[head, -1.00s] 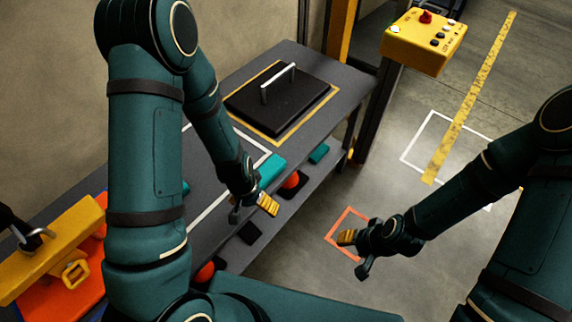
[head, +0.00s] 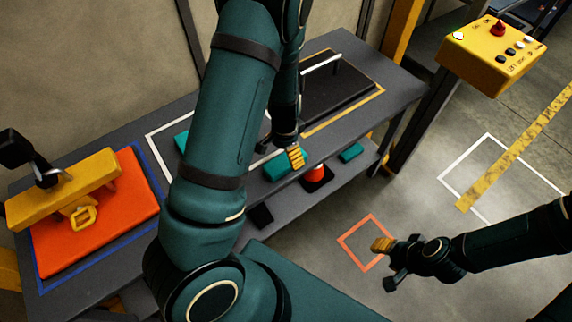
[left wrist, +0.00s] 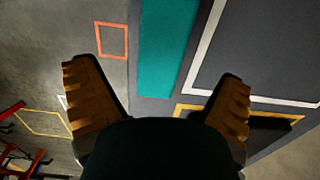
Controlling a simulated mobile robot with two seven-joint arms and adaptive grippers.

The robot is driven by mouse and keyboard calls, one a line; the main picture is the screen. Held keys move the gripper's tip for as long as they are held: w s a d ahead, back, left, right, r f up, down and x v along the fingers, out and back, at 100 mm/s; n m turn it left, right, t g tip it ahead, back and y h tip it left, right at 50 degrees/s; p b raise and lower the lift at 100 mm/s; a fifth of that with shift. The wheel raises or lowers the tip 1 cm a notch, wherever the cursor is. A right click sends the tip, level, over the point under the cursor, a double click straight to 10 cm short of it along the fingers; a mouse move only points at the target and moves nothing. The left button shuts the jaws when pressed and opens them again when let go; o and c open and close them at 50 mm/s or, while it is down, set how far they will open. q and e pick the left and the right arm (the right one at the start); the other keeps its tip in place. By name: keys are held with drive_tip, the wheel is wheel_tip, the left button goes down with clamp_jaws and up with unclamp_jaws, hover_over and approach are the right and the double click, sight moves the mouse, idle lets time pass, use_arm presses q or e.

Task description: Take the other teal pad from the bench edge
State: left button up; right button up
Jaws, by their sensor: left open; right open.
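A teal pad (head: 277,171) lies at the bench's front edge in the head view, partly hidden by my left gripper (head: 284,153). In the left wrist view the pad (left wrist: 167,45) shows as a teal strip along the bench edge, ahead of and between my spread fingers (left wrist: 157,80). The left gripper is open and empty. Whether its fingers touch the pad cannot be told. Another teal piece (head: 181,142) lies farther left on the bench, partly behind my left arm. My right gripper (head: 386,264) is open and empty over the floor, away from the bench.
A black plate with a handle (head: 338,90) sits on the bench (head: 372,112) at the back. An orange plate with a yellow clamp (head: 118,222) is at the left. A yellow control box (head: 490,62) stands right.

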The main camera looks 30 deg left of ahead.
sight(285, 160)
use_arm(q)
drive_tip(key=shift+w+f+b, duration=0.2)
drive_tip(key=shift+f+b, duration=0.85)
drive_tip(key=shift+f, duration=2.35)
drive_tip(key=shift+c, duration=0.2)
drive_tip(key=c, duration=1.2)
